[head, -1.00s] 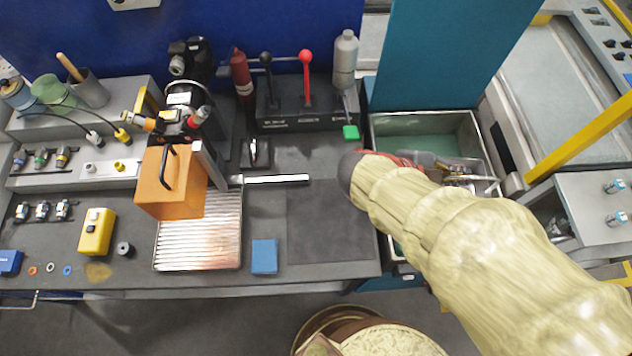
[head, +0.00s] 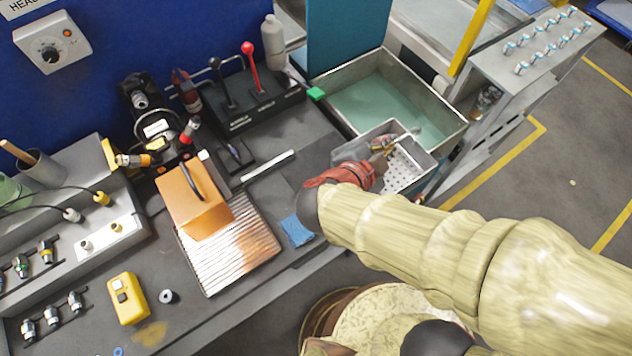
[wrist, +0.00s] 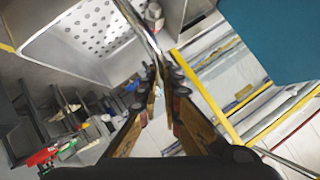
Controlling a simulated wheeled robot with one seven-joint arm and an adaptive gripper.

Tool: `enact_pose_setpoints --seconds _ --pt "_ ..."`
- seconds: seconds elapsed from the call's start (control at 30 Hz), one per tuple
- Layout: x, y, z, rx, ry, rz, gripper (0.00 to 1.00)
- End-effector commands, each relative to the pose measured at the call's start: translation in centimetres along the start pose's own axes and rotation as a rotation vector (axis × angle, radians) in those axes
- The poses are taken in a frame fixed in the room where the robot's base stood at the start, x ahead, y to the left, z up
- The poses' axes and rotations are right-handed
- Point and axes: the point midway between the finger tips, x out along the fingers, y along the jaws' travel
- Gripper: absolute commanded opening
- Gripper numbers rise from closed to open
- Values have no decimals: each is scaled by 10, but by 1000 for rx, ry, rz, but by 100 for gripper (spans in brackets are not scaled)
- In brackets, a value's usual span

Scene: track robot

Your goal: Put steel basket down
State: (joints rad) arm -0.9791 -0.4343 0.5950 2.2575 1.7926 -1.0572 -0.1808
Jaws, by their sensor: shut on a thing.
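The steel basket (head: 402,168) is a grey metal box with a perforated bottom. In the head view it hangs tilted at the near edge of the green-bottomed steel tank (head: 447,126), overlapping it in the picture. My gripper (head: 380,160) is at the basket's left side, partly hidden behind my own arm. In the wrist view the basket (wrist: 88,28) fills the upper left. There my gripper's fingers (wrist: 157,85) are close together on its rim. Whether the basket touches the tank is hard to tell.
A workbench on the left holds a ribbed metal plate (head: 230,250), an orange block (head: 192,203), a blue pad (head: 297,231) and a yellow box (head: 128,298). A teal panel (head: 345,35) stands behind the tank. A grey cabinet with knobs (head: 530,60) is on the right. Open floor (head: 560,170) lies beyond.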

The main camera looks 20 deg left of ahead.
Motion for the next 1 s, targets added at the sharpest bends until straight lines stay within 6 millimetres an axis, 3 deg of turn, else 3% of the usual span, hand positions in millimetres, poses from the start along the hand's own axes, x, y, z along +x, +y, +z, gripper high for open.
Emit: enact_pose_setpoints --seconds 0.27,0.73,1.0 --pt "1 -5 12 -12 -13 -21 0" --pt "10 -46 97 -12 -13 -21 0" --pt "25 -48 143 -12 -11 -20 0"
